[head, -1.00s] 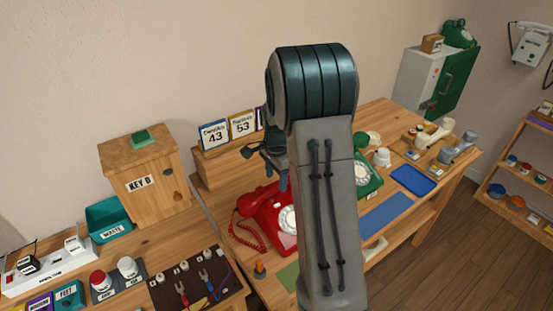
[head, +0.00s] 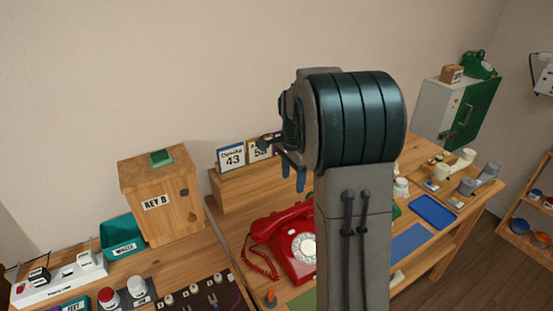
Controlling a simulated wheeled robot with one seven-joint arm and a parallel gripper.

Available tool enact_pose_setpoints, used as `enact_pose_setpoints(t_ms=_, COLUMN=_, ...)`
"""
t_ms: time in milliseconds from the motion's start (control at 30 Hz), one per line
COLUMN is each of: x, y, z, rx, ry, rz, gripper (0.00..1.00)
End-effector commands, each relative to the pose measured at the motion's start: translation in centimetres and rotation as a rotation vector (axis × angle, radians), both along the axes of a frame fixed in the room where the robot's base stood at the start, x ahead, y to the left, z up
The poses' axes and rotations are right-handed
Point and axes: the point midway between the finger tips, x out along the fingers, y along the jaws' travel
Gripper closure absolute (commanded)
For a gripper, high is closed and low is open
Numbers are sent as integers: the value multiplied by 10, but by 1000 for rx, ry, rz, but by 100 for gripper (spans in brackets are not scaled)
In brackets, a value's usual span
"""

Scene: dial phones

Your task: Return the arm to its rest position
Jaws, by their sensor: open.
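My arm stands upright in front of the table (head: 247,244), its large dark teal joint high in the middle of the head view. My gripper (head: 294,182) shows at the left of that joint, its blue-grey fingers pointing down. It is above the table, in front of the wooden box with the number cards, and appears empty. The fingers are partly covered by the arm's own joint. The red dial phone (head: 291,247) sits on the table below my gripper, apart from it, with its right side hidden behind my arm.
A wooden KEY B box (head: 163,205) and teal waste bin (head: 121,239) stand at left. Number cards (head: 231,157) stand on a wooden box behind the gripper. A blue tray (head: 432,212) and blue mat (head: 408,241) lie right of my arm. A green-doored cabinet (head: 462,104) is at far right.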

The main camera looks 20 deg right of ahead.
Motion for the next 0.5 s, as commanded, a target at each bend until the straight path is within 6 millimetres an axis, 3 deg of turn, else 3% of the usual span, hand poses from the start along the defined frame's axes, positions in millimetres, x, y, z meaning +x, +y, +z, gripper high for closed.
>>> enact_pose_setpoints(t_ms=267, x=-14, y=11, z=12, rx=1, ry=-21, rz=88, gripper=46)
enact_pose_setpoints(t_ms=500, x=-74, y=46, z=40, rx=-13, ry=-90, rz=436, gripper=46)
